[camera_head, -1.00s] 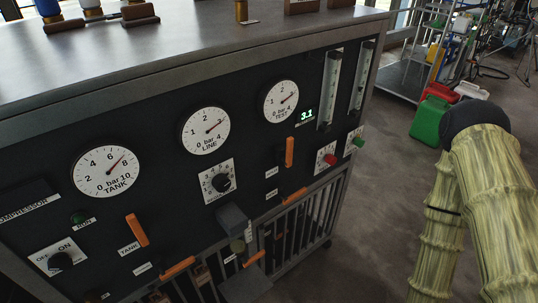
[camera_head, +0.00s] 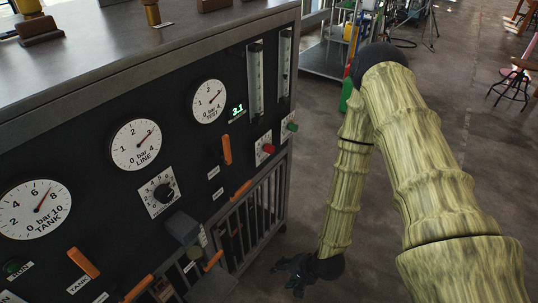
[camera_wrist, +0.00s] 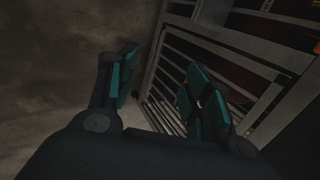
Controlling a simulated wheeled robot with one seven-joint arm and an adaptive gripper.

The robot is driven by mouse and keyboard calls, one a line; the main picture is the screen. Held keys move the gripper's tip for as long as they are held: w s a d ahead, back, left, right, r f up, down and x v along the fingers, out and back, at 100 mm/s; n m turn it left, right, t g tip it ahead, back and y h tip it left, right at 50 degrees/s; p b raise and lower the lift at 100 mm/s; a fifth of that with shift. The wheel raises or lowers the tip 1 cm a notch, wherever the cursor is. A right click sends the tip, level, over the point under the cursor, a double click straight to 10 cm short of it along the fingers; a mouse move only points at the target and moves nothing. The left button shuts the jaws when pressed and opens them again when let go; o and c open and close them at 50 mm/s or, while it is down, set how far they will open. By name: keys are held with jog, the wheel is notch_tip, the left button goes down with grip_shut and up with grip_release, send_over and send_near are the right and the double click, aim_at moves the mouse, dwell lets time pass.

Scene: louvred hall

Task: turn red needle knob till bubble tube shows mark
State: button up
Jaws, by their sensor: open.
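The red needle knob (camera_head: 268,149) sits on a small white plate at the right end of the black panel. Two clear upright bubble tubes stand above it, a left tube (camera_head: 255,78) and a right tube (camera_head: 285,62). Their marks and any bubble inside are too small to read. My gripper (camera_head: 298,270) hangs low near the floor, right of the panel's lower grille and well below the red knob. In the wrist view my gripper (camera_wrist: 160,95) has its two teal fingers apart with nothing between them.
A green knob (camera_head: 292,127) is right of the red one. Orange levers, including an upright one (camera_head: 227,149), stick out from the panel. Round gauges (camera_head: 136,145) and a black dial (camera_head: 163,192) are to the left. A barred grille (camera_wrist: 215,60) is close to my fingers.

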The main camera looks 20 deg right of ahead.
jog(key=w+r+m+t+y, duration=0.25)
jog(key=w+r+m, duration=0.25)
jog(key=w, duration=0.3)
jog(key=m+t+y+p, duration=0.2)
jog(key=m+t+y, duration=0.35)
jog(key=m, duration=0.75)
send_near(273, 150)
jog(key=a+t+h, duration=0.1)
jog(key=a+t, duration=0.1)
jog(key=shift+f+b+x, duration=0.2)
jog(key=shift+b+x, duration=0.3)
jog(key=shift+x, duration=1.4)
jog(key=shift+f+b+x, duration=0.15)
jog(key=shift+b+x, duration=0.35)
jog(key=shift+x, duration=1.4)
jog(key=shift+w, duration=0.15)
jog(key=shift+b+x, duration=0.45)
jog(key=shift+x, duration=0.35)
grip_shut()
